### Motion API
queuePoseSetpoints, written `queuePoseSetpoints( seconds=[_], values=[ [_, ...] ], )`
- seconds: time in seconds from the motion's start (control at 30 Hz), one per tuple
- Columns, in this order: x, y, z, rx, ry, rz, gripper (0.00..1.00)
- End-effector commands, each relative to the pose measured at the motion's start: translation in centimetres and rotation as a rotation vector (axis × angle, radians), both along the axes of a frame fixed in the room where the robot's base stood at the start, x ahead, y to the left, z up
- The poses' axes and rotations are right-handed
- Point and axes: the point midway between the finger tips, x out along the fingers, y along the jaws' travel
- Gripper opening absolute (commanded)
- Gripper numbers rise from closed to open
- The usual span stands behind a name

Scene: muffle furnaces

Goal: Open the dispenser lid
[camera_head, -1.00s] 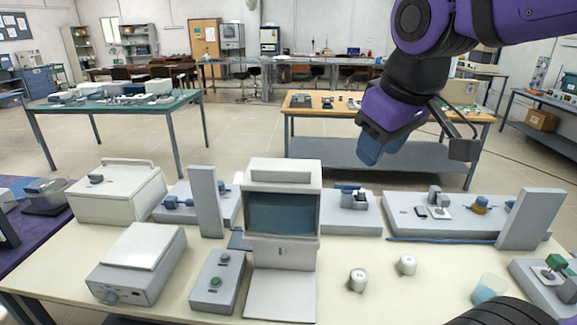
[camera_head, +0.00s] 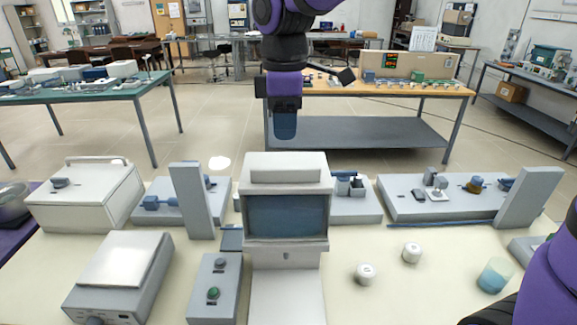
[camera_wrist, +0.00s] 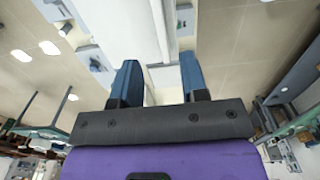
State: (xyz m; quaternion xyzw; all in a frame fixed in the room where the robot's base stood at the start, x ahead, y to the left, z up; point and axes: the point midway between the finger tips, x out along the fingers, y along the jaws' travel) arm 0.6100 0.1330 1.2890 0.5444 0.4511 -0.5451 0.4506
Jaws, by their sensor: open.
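A white upright unit with a dark window (camera_head: 286,217) stands at the middle of the near bench in the head view. It has a raised block on top (camera_head: 286,175) and a small catch below the window. I take it to be the dispenser, but no label confirms this. Its top looks closed. My gripper (camera_head: 285,136) hangs pointing down above the unit's top in the picture, apart from it; its height and depth are hard to judge. In the wrist view my gripper (camera_wrist: 158,80) has two blue fingers spread apart with nothing between them. A white surface lies beyond them.
A grey upright post (camera_head: 192,202) stands left of the unit, and a white box with a handle (camera_head: 85,195) farther left. A button box (camera_head: 215,287) is in front.

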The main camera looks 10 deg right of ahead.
Motion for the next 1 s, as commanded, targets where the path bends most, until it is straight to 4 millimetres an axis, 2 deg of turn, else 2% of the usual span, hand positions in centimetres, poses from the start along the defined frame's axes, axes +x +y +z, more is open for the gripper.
queuePoseSetpoints(
  seconds=[0.4,0.53,0.73,1.0],
  values=[
    [0.0,-0.1,-6.8,-0.001,0.002,-0.003,0.40],
    [-0.1,-0.1,-8.6,-0.001,0.002,-0.004,0.40],
    [-0.1,-0.1,-9.9,-0.001,0.000,-0.004,0.40],
    [0.0,-0.1,-10.1,0.000,-0.002,-0.004,0.40]
  ],
)
